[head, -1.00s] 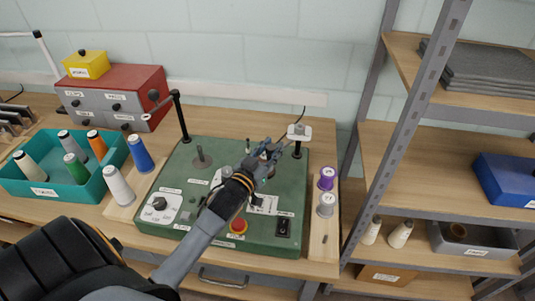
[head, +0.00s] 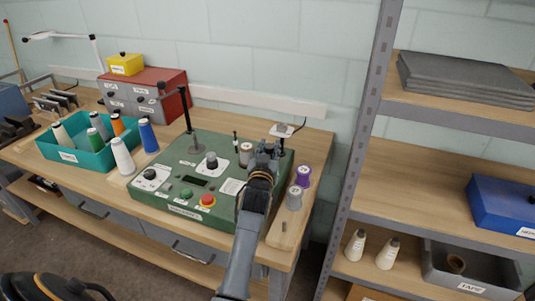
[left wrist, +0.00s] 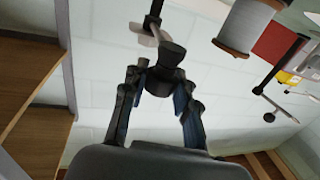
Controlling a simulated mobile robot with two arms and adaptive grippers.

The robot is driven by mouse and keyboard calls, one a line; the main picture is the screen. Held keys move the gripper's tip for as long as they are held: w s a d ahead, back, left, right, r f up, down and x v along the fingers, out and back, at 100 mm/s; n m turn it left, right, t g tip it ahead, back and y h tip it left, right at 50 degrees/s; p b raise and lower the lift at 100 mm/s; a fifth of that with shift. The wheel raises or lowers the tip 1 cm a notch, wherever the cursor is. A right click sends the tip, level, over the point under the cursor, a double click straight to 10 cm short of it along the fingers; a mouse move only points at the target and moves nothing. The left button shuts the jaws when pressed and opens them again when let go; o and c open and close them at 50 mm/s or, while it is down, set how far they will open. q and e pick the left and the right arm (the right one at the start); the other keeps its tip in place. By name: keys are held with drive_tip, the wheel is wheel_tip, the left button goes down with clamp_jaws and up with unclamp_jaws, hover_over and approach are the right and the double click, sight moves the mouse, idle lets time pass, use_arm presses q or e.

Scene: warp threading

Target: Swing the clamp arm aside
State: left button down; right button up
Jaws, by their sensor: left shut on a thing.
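The green machine panel (head: 145,207) stands on the bench. My left gripper (head: 267,148) is over its right rear corner. In the left wrist view my left gripper (left wrist: 160,95) is shut on a dark tapered knob (left wrist: 166,56), which looks to be the clamp arm's handle. A pale bar (left wrist: 143,35) and a black post show just beyond the knob. In the head view a pale plate (head: 283,130) shows beside the fingers, and the gripper hides most of what is under it. A thread spool (head: 246,155) stands on the panel, left of the gripper.
A black post with a side arm (head: 186,110) stands at the panel's rear. Purple (head: 303,176) and grey (head: 294,198) spools stand right of the panel. A teal tray (head: 75,155) of cones is at left. The shelf upright (head: 357,150) rises to the right.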

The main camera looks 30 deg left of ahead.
use_arm(q)
drive_tip(key=shift+a, duration=0.1)
drive_tip(key=c, duration=1)
unclamp_jaws()
wheel_tip(320, 180, up, 10)
drive_tip(key=shift+r, duration=0.1)
